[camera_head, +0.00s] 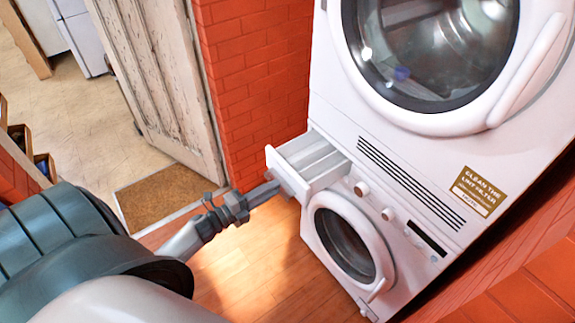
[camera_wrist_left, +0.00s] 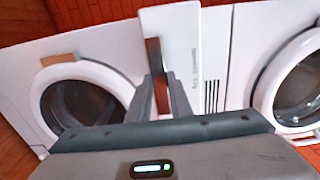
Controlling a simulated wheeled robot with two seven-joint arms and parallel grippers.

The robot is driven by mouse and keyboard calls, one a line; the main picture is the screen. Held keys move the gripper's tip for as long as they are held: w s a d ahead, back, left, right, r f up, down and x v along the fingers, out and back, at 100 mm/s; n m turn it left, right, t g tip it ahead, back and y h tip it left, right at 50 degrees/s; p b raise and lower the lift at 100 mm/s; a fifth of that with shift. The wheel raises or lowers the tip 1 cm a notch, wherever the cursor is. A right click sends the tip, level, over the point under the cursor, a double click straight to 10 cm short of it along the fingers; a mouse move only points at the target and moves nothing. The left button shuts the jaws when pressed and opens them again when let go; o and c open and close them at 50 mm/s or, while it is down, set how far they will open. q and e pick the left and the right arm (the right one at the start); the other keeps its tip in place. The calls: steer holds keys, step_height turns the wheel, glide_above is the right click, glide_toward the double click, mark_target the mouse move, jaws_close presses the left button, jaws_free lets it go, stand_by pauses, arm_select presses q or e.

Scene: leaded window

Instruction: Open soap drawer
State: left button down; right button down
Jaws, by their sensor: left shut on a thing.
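The soap drawer (camera_head: 290,178) is white and stands pulled out from the upper left of the small washing machine (camera_head: 385,215), with its open top and inner compartments showing in the head view. My left gripper (camera_head: 277,187) reaches in from the lower left and is shut on the front of the soap drawer. My right gripper is not in view.
A dryer (camera_head: 340,100) with a round glass door is stacked above the washing machine, whose own round door (camera_head: 345,243) looks shut. A red brick wall (camera_head: 255,75) and a worn white door (camera_head: 160,80) stand behind. A brown doormat (camera_head: 165,195) lies at the doorway. Wooden floor in front is clear.

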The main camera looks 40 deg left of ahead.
arm_select(q)
steer(key=shift+s+a+f, duration=0.15)
steer(key=shift+s, duration=0.45)
steer(key=shift+s+a+f, duration=0.15)
steer(key=shift+s, duration=0.4)
steer(key=c, duration=1.8)
jaws_free()
steer(key=shift+o, duration=0.6)
steer(key=shift+w, duration=0.15)
steer(key=shift+r, duration=0.1)
